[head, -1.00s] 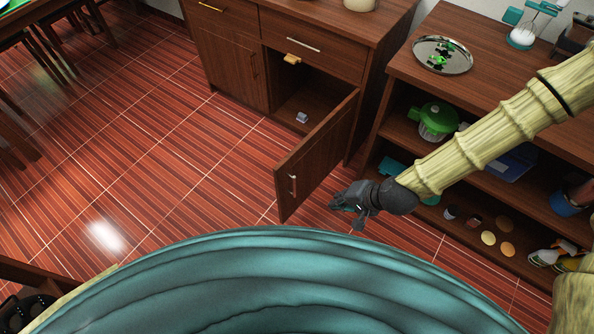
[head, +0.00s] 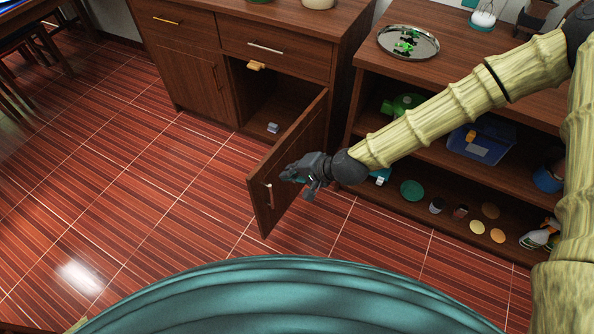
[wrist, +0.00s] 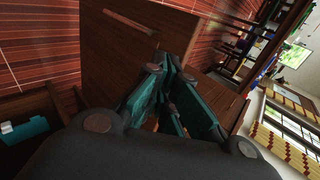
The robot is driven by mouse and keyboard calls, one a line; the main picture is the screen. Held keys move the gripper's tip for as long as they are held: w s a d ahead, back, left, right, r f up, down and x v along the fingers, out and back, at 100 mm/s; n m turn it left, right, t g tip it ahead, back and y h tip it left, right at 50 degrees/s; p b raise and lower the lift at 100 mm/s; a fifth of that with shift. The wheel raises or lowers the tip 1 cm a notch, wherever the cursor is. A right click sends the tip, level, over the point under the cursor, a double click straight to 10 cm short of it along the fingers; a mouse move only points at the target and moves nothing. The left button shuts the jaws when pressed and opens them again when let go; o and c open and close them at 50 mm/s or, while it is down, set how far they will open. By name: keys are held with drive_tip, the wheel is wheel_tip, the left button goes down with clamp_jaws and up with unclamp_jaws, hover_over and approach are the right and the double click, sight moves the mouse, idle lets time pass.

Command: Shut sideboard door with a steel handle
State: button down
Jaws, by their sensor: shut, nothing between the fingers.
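The sideboard (head: 202,72) stands at the back left in the head view, with drawers above its doors. Its right-hand door (head: 300,136) hangs wide open toward me and carries a steel handle (head: 269,196) near its free edge. My gripper (head: 290,176) is shut and empty, just right of the door's free end, in front of its right-hand face in the picture. Whether it touches the door is unclear. The fingers partly cover the panel.
Inside the open compartment are a small grey item (head: 273,128) and a yellow item (head: 256,66). An open shelf unit (head: 462,200) with several items stands close on the right, under my arm. The tiled floor (head: 120,170) on the left is clear.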

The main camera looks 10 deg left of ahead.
sight(264, 168)
drive_tip(key=w+a+f, duration=0.1)
drive_tip(key=a, duration=0.1)
drive_tip(key=a+f, duration=0.1)
drive_tip(key=w+a+f, duration=0.1)
drive_tip(key=a, duration=0.1)
drive_tip(key=shift+w+a, duration=0.3)
drive_tip(key=shift+a, duration=0.05)
drive_tip(key=shift+w+a, duration=0.25)
drive_tip(key=shift+a, duration=0.15)
drive_tip(key=shift+a, duration=0.1)
